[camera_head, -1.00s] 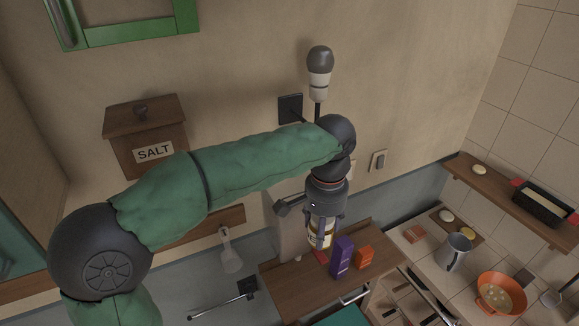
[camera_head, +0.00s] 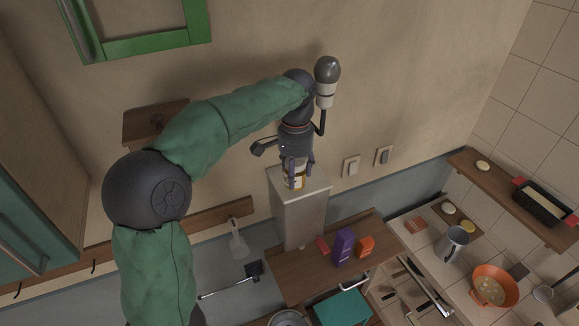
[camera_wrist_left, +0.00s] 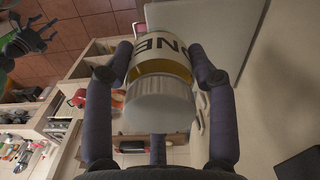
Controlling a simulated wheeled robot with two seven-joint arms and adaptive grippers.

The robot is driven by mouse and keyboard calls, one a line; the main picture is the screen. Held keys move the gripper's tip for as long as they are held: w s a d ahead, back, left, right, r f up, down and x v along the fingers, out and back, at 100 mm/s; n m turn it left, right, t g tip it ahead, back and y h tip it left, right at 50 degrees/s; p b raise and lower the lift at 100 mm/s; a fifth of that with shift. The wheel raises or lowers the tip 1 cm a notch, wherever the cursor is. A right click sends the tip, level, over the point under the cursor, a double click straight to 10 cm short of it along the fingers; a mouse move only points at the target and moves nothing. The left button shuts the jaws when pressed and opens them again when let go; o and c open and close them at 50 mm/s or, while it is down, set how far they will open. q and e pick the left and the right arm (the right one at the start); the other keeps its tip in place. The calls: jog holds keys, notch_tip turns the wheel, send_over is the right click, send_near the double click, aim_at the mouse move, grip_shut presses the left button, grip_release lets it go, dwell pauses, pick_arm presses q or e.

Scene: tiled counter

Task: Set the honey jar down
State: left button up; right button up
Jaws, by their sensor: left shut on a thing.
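The honey jar (camera_head: 299,181) has a pale label and a yellow band. My left gripper (camera_head: 297,168) is shut on it from above, over the top of a tall pale grey box-shaped unit (camera_head: 300,218). I cannot tell whether the jar touches that top. In the left wrist view the jar (camera_wrist_left: 157,100) sits between both fingers, its ribbed grey-white lid towards the camera and the letters "NE" on its label. A dark gripper, seemingly my right one (camera_wrist_left: 32,36), shows at the upper left of that view; its jaw state is unclear.
A purple box (camera_head: 343,246) and an orange block (camera_head: 365,246) stand on a wooden shelf (camera_head: 300,280) right of the grey unit. The wall is close behind.

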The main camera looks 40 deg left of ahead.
pick_arm(q)
jog(key=a, duration=0.1)
jog(key=w+a, duration=0.1)
jog(key=a+p, duration=0.1)
jog(key=shift+w+a, duration=0.1)
jog(key=shift+w, duration=0.2)
notch_tip(320, 180, down, 2)
jog(key=shift+f+p, duration=0.1)
jog(key=shift+p, duration=0.3)
jog(key=shift+f, duration=0.65)
jog(key=shift+f, duration=0.1)
jog(key=o, duration=1.4)
jog(key=shift+o, duration=0.2)
